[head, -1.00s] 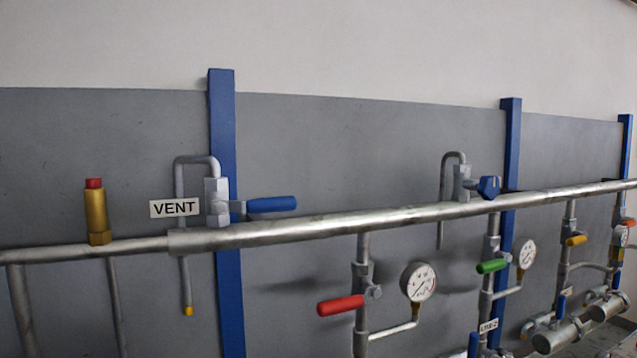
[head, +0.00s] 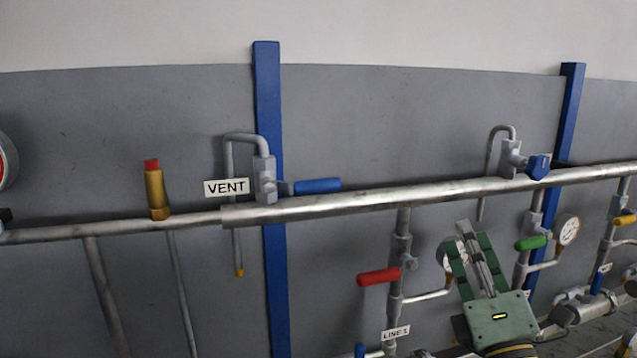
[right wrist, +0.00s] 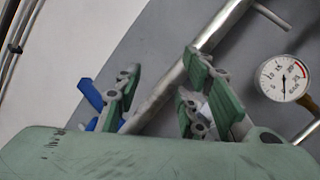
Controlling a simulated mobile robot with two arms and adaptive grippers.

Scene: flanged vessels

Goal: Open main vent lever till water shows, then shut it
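The vent valve (head: 265,180) stands on the main pipe beside the VENT label (head: 227,187). Its blue lever (head: 318,186) points right, roughly along the pipe. A thin bent outlet tube (head: 236,225) hangs down from the valve to a yellow tip (head: 239,271); I see no water there. My right gripper (head: 470,238) is open and empty, below the main pipe and to the right of the lever, in front of a gauge. In the right wrist view its two fingers (right wrist: 160,92) are apart with the pipe behind them. My left gripper is not in view.
The main pipe (head: 400,196) crosses the wall. A second valve with a blue handle (head: 538,167) sits on it at right. Red (head: 379,277) and green (head: 530,243) levers and a gauge (right wrist: 284,78) lie below. A brass fitting (head: 156,192) stands at left.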

